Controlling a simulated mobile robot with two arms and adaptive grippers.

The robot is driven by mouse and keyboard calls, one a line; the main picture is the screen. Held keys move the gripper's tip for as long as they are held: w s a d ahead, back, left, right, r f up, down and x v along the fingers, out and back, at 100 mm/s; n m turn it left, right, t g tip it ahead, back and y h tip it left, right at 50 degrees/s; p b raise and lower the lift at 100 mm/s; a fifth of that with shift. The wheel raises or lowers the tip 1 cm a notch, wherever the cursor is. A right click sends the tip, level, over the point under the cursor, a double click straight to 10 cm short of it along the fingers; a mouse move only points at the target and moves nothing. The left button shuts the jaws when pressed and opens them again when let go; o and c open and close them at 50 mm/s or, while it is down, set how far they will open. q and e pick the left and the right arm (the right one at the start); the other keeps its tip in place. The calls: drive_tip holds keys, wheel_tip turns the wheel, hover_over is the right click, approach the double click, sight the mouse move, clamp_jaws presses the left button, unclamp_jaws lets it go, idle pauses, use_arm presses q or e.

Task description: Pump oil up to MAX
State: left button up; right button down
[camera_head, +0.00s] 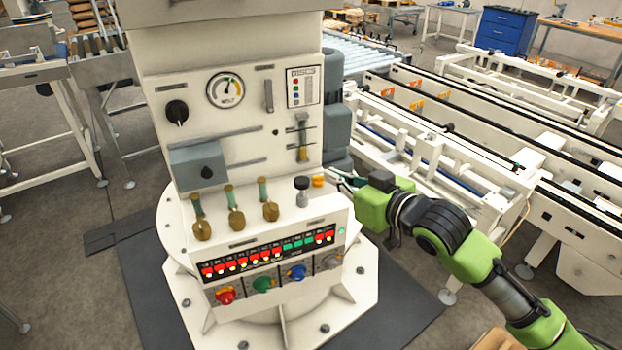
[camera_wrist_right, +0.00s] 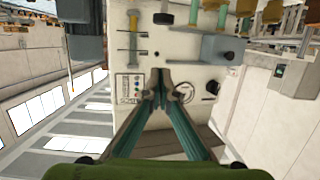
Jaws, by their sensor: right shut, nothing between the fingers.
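A white machine column (camera_head: 240,140) fills the middle of the head view. On its front is a narrow vertical sight glass (camera_head: 303,137) with yellow fluid in its lower part and two cross marks. Below it, on the ledge, stands a grey plunger with a black knob (camera_head: 301,184), beside an orange cap (camera_head: 318,181). My right gripper (camera_head: 338,178) is just right of the orange cap; contact cannot be told. In the wrist view my right gripper (camera_wrist_right: 160,88) is shut and empty, with the sight glass (camera_wrist_right: 133,40) and black knob (camera_wrist_right: 163,18) beyond it. My left gripper is out of view.
Three green-and-brass oilers (camera_head: 235,215) stand left of the plunger on the ledge. A grey box (camera_head: 197,165) juts out above them. Lit switches and coloured knobs (camera_head: 264,284) line the lower front. Conveyor frames (camera_head: 450,150) stand to the right.

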drive_tip(key=shift+w+a, duration=0.1)
drive_tip(key=p, duration=0.3)
hover_over(302, 188)
drive_tip(key=d, duration=0.2)
wheel_tip(302, 188, down, 2)
drive_tip(key=f, duration=0.3)
drive_tip(key=f+p, duration=0.1)
drive_tip(key=shift+a+f, duration=0.25)
drive_tip(key=shift+f, duration=0.05)
drive_tip(key=shift+w, duration=0.1)
